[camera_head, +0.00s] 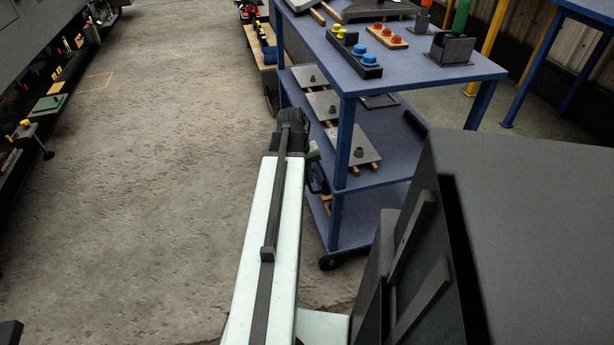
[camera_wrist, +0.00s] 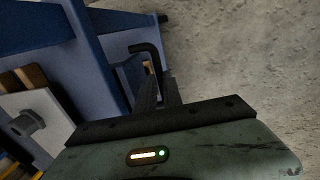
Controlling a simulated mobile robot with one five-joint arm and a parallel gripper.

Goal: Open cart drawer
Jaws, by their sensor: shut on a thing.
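The blue cart (camera_head: 340,215) stands just right of my arm in the head view. My gripper (camera_wrist: 160,92) is at its near left side, shut on the black drawer handle (camera_wrist: 148,48), a bent bar that shows beyond the dark fingers in the wrist view. The handle also shows in the head view (camera_head: 318,182), below the middle shelf. A blue drawer wall (camera_wrist: 128,75) is beside the fingers. My arm and fingers hide much of the drawer, and I cannot tell how far it is open.
The cart top (camera_head: 400,75) carries button blocks (camera_head: 372,60) and a dark holder (camera_head: 452,48). Grey plates (camera_head: 350,145) with knobs lie on the middle shelf. A dark grey box (camera_head: 540,230) fills the right foreground. The concrete floor (camera_head: 150,180) to the left is clear.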

